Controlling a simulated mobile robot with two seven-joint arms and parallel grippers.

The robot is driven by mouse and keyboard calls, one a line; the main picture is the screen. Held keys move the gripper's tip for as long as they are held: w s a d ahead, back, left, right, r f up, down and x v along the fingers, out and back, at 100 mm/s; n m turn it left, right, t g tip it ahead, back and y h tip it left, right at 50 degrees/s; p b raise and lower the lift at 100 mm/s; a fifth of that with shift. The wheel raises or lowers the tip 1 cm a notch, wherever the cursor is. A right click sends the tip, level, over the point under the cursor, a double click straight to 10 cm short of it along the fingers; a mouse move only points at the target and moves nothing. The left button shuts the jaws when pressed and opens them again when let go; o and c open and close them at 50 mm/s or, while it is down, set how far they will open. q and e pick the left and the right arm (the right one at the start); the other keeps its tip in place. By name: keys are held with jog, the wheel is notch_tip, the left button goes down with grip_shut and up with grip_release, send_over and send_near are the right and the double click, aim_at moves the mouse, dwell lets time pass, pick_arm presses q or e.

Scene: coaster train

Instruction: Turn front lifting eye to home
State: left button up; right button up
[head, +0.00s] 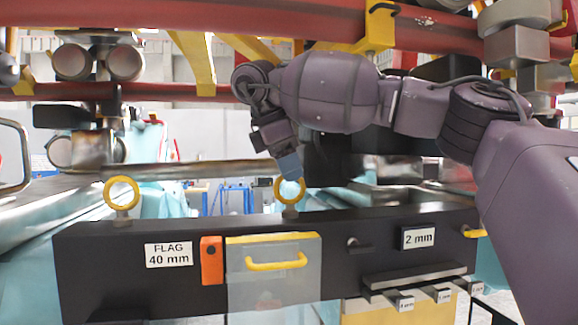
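Two yellow lifting eyes stand upright on the top of a black beam (95,262). The left eye (122,179) shows its round opening to me and nothing touches it. The other eye (277,196), near the beam's middle, also shows a round opening, with its upper part partly covered by my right gripper (290,166). The blue end of my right gripper points down at this eye's top. I cannot tell whether the fingers are open or shut on the ring. Which eye is the front one is not marked. My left gripper is out of view.
The beam carries a "FLAG 40 mm" label (168,254), an orange block (211,261), a clear panel with a yellow handle (276,263) and a "2 mm" label (418,238). Red rails (200,18) with yellow brackets cross above my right arm. Small tagged plates hang at lower right.

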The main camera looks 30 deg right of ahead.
jog(key=shift+r, duration=0.1)
jog(key=v, duration=1)
jog(key=shift+r, duration=0.3)
jog(key=shift+a, duration=0.15)
